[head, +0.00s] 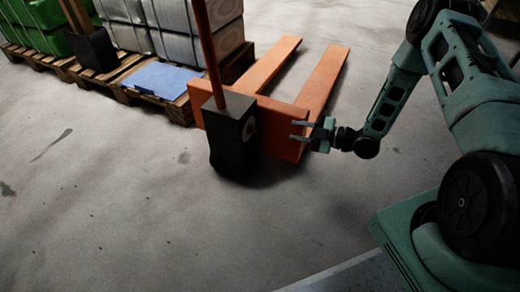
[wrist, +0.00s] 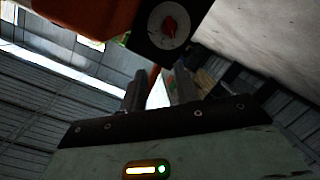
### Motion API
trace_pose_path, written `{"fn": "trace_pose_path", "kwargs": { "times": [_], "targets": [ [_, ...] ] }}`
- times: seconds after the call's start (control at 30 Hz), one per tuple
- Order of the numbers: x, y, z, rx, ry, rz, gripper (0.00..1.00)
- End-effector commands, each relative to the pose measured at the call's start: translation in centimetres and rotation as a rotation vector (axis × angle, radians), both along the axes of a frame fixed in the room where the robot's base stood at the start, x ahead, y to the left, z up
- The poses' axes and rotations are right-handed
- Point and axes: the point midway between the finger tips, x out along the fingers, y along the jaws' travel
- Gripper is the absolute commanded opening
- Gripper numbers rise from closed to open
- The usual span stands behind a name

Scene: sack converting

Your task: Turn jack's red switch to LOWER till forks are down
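The orange pallet jack (head: 285,118) stands on the floor with its two forks (head: 318,85) pointing away. Whether the forks are raised or down is hard to tell. A black housing (head: 231,138) stands at the foot of its handle. A round dial (head: 250,130) is on the housing's right side. In the wrist view the pale dial carries a red switch (wrist: 170,24), near the top; its labels are unreadable. My gripper (head: 300,130) is open and empty, right of the dial and pointing at it, apart from it. Its fingers also show in the wrist view (wrist: 160,92), with a gap between them.
The orange-red handle (head: 205,50) rises from the housing. Wooden pallets (head: 178,108) with wrapped grey stacks (head: 185,28) and green sacks (head: 28,35) stand at the back left. A blue sheet (head: 160,79) lies on one pallet. The concrete floor in front is clear.

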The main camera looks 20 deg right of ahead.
Motion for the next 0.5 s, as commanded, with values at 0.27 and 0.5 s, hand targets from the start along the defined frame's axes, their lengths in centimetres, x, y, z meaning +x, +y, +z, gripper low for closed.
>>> {"fn": "trace_pose_path", "kwargs": {
  "times": [0.27,0.5],
  "targets": [
    [-2.9,-1.9,-6.3,0.097,-0.13,-0.009,0.31],
    [-2.1,-1.0,-6.5,0.107,-0.146,-0.007,0.31]
  ]
}}
